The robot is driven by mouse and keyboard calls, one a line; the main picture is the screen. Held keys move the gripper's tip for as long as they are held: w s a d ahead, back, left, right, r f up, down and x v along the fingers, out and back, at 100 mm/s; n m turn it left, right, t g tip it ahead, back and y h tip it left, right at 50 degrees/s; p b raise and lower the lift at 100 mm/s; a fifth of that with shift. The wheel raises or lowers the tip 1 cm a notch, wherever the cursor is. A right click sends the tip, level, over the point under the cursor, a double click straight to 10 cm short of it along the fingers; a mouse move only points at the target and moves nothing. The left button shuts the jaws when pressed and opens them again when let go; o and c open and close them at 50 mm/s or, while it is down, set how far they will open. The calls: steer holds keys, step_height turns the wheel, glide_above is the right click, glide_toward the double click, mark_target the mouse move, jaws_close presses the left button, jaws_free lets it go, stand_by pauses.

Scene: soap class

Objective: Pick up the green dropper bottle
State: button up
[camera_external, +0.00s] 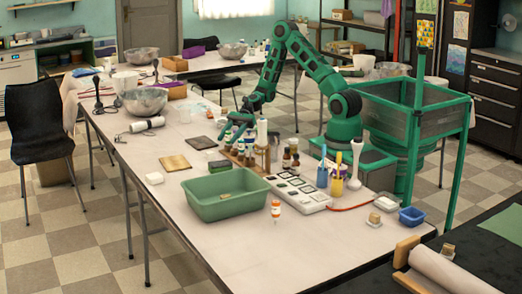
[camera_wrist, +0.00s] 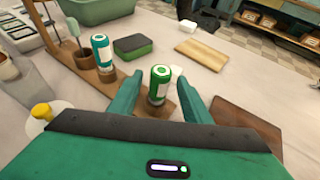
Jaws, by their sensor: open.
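The green dropper bottle (camera_wrist: 159,84), with a white band and green top, is between the two fingers of my gripper (camera_wrist: 160,80) in the wrist view. The fingers are open, with a gap on both sides of the bottle. Brown wood shows around its base. In the external view my gripper (camera_external: 235,129) is low over the far side of the wooden rack (camera_external: 259,168). I cannot pick out the green bottle clearly there, among the arm and other bottles.
A teal-labelled bottle (camera_wrist: 102,55) stands in the rack close to the left finger. Brown bottles (camera_external: 290,158) and a green tub (camera_external: 201,205) stand nearby.

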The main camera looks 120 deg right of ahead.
mark_target(227, 139)
steer(key=x, duration=0.5)
steer(key=shift+s+r, duration=0.1)
jaws_close()
